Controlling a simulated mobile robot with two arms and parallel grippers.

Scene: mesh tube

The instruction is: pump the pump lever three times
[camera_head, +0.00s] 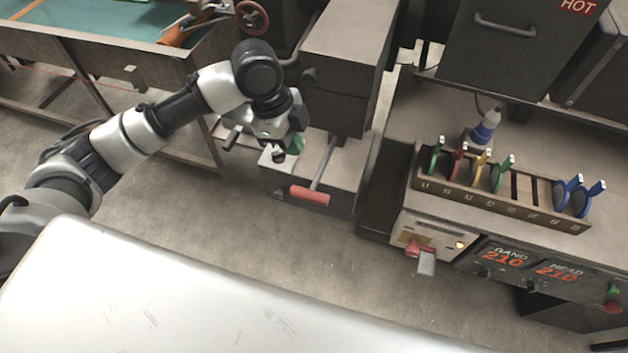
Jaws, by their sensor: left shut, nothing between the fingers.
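The pump lever is a grey rod (324,166) with a red grip (309,195) at its lower, near end. It slants down toward me over the front of a low grey box (347,173). My left gripper (280,155) is above the box, to the left of the rod and up from the red grip. It is shut and empty, with a visible gap to the red grip. A small green part (296,144) shows beside the gripper, partly hidden by it. My right gripper is out of view.
A tall grey cabinet (345,60) stands behind the lever. At right, a bench holds a wooden rack (500,195) of coloured pieces and a panel with lit readouts (508,257). A green-topped table (110,25) is at upper left. Floor (240,215) in front is clear.

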